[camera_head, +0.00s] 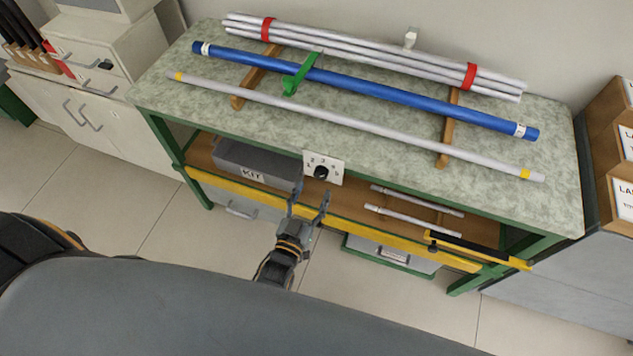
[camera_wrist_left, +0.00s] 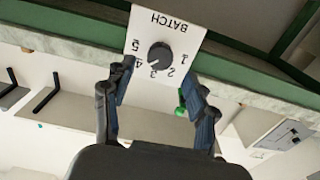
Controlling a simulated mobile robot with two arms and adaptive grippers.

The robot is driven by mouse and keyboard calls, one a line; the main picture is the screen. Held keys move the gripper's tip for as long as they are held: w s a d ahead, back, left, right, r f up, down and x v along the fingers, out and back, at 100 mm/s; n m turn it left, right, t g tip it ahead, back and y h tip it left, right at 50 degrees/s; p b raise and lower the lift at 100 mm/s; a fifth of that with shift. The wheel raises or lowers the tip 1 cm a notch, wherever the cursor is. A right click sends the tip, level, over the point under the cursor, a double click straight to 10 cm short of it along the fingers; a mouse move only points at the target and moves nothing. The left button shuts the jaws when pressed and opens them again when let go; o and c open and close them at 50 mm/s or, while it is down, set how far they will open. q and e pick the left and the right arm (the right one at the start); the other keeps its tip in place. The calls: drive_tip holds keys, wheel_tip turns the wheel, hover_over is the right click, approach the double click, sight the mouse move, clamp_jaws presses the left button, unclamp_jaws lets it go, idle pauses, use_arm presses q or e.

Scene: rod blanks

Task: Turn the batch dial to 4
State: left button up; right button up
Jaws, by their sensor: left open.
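The batch dial is a round black knob (camera_head: 320,172) on a white plate (camera_head: 338,168) at the front edge of the workbench. In the left wrist view the knob (camera_wrist_left: 160,55) shows upside down, with the word BATCH and the numbers 1 to 5 around it. A pale mark on the knob seems to face the 3 or 4 side; it is too small to be sure. My left gripper (camera_head: 311,193) is open and empty in front of the dial. Its two fingers (camera_wrist_left: 157,82) stand either side of the knob, apparently short of it. My right gripper is not in view.
The bench top (camera_head: 180,115) carries a blue rod (camera_head: 370,92), a pale rod with yellow ends (camera_head: 350,126) and a red-banded rod bundle (camera_head: 370,55). A grey KIT bin (camera_head: 228,160) and two short rods stand on the shelf below. A yellow rail (camera_head: 370,237) crosses the front.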

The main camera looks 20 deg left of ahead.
use_arm(q)
drive_tip(key=s, duration=0.7)
drive_tip(key=shift+s+a, duration=0.15)
drive_tip(key=shift+s, duration=0.1)
drive_tip(key=shift+f, duration=0.1)
drive_tip(key=s+f+m+g+h, duration=0.1)
drive_tip(key=s+f+g, duration=0.35)
drive_tip(key=f, duration=0.55)
drive_tip(key=s+f+g, duration=0.4)
drive_tip(key=s+f, duration=0.1)
drive_tip(key=f, duration=0.6)
drive_tip(key=s+a+f+g, duration=0.2)
drive_tip(key=s+f, duration=0.2)
drive_tip(key=s, duration=0.2)
drive_tip(key=s+a+f+g+y, duration=0.1)
drive_tip(key=s+a+f+g, duration=0.2)
drive_tip(key=s, duration=0.4)
drive_tip(key=s+a+f+m+g, duration=0.1)
drive_tip(key=s+a+f+g, duration=0.2)
drive_tip(key=s+f, duration=0.3)
drive_tip(key=shift+s+y, duration=0.3)
drive_tip(key=shift+s, duration=0.45)
drive_tip(key=shift+g, duration=0.25)
